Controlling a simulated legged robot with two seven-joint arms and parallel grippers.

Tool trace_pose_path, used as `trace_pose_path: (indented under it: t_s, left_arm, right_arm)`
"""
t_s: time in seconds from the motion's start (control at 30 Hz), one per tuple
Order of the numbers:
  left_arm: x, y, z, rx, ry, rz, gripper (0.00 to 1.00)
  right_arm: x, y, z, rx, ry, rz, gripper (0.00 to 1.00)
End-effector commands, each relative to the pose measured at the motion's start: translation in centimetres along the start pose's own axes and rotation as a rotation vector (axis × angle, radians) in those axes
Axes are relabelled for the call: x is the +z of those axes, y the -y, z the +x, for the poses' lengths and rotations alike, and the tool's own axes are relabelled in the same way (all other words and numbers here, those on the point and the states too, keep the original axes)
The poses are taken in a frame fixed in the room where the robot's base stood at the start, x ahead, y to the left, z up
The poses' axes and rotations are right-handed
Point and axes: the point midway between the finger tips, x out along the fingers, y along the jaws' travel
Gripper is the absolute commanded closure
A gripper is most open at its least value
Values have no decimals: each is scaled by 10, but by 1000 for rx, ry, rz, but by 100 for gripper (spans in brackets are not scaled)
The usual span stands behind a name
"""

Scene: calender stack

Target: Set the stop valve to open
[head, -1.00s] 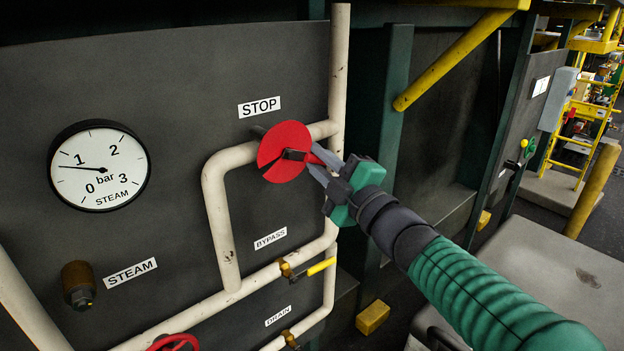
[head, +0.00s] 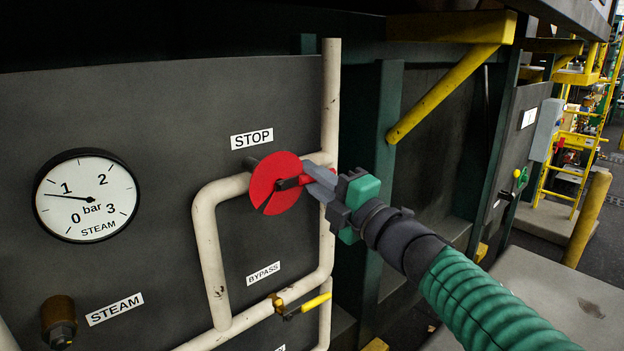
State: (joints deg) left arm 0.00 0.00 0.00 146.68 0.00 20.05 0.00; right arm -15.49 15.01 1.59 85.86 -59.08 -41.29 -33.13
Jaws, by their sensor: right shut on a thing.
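The stop valve is a red round disc (head: 270,180) with dark slots, on the white pipe under the STOP label (head: 251,138). A red handle runs from its dark centre to the right. My right gripper (head: 316,180) comes in from the right and is shut on this handle, its fingers hiding much of it. My left gripper is not in view.
A steam gauge (head: 87,195) at the left reads a little under 1 bar. A yellow-handled bypass valve (head: 300,306) sits below the stop valve. White pipes (head: 207,250) and a yellow diagonal brace (head: 440,95) stand close to my arm.

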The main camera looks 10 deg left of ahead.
Motion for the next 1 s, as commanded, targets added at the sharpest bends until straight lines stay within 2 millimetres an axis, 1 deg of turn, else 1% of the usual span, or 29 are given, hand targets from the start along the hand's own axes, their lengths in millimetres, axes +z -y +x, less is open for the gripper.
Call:
trace_pose_path:
  t_s: [0.03,0.17,0.2,0.3,0.37,0.67,0.77,0.83,0.97,1.0]
  left_arm:
    - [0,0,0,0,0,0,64]
    - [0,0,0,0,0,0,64]
    - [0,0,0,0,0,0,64]
    - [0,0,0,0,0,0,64]
    - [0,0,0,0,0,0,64]
    - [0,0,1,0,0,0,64]
    - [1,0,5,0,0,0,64]
    - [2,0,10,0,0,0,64]
    - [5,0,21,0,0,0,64]
    - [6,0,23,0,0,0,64]
  right_arm:
    - [-2,4,0,-6,-5,-2,100]
    - [-2,4,0,-6,-6,-1,100]
    - [-2,4,0,-6,-6,-1,83]
    - [-2,3,0,-5,-5,0,70]
    - [-2,3,0,-4,-4,0,63]
    - [0,2,-1,-2,-1,2,63]
    - [1,3,-11,-2,0,1,63]
    - [1,4,-26,-1,2,1,63]
    - [0,5,-62,-1,3,0,63]
    - [0,4,-74,-1,2,-1,63]
